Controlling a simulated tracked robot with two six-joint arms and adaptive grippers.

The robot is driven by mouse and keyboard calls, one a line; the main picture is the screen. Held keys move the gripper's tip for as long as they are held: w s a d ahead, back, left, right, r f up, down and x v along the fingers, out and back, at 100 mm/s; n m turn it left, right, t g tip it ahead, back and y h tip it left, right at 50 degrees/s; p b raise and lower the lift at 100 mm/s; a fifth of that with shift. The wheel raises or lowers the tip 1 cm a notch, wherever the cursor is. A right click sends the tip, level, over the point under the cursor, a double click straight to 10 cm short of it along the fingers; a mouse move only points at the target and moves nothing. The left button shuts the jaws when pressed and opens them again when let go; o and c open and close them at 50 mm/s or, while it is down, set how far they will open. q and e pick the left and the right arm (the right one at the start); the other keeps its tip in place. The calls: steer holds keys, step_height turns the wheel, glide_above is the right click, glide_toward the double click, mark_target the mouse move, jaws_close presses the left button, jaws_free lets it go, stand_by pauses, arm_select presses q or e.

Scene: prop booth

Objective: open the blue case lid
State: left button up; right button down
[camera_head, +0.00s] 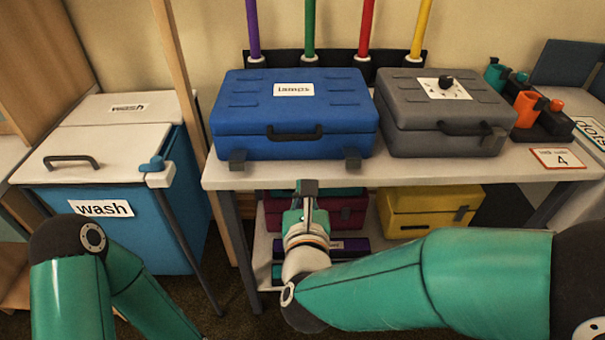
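The blue case (350,135) sits on the table in the head view, with a white label on its lid (250,88). The lid is down. A dark handle (294,132) is on its front side, with two grey latches (237,159) and (352,158) low at its front edge. My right gripper (306,189) is in front of the table edge, below the case's front and apart from the case. It is seen almost edge-on, so its opening is unclear. My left arm shows at the lower left; its gripper is out of view.
A grey case (440,135) stands close to the right of the blue case. Coloured poles (309,25) rise behind. A wash bin (130,235) is left of the table (400,176). A yellow case (430,213) and a maroon case (345,211) are below the tabletop.

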steer(key=w, duration=0.3)
steer(key=w+f+p, duration=0.1)
steer(key=w, duration=0.6)
steer(key=shift+f, duration=0.25)
steer(key=r, duration=0.1)
steer(key=s+r+p, duration=0.1)
steer(key=r, duration=0.1)
steer(key=shift+r+p, duration=0.4)
steer(key=shift+r, duration=0.05)
steer(key=shift+s, duration=0.1)
